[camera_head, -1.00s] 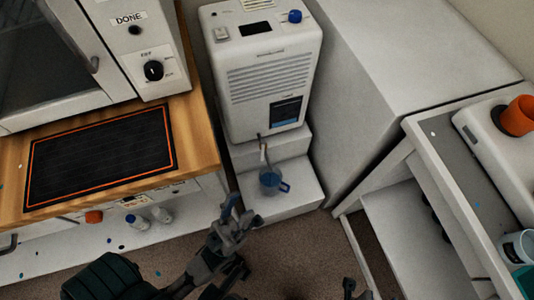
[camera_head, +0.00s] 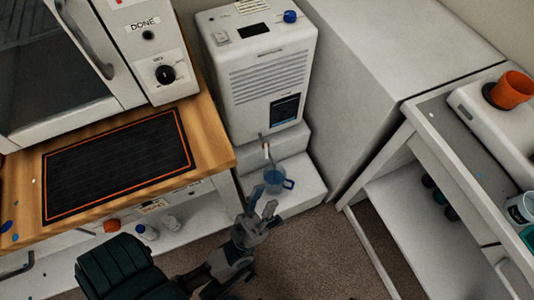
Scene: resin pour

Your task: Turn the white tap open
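A white dispenser machine (camera_head: 262,85) stands on a white stepped stand. A small tap (camera_head: 266,150) juts from the low front of the machine; its handle is too small to read as open or shut. A blue translucent cup (camera_head: 274,182) with a handle stands on the lower step, below the tap. My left gripper (camera_head: 262,203) is just in front of the cup and below the tap in the picture. Its two fingers are apart with nothing visible between them. My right gripper does not show.
A wooden counter (camera_head: 218,155) with a black mat (camera_head: 120,165) and an oven stands at left. A tall white cabinet (camera_head: 385,70) is right of the machine. A shelf unit at far right holds an orange cup (camera_head: 513,91). Bare floor lies between.

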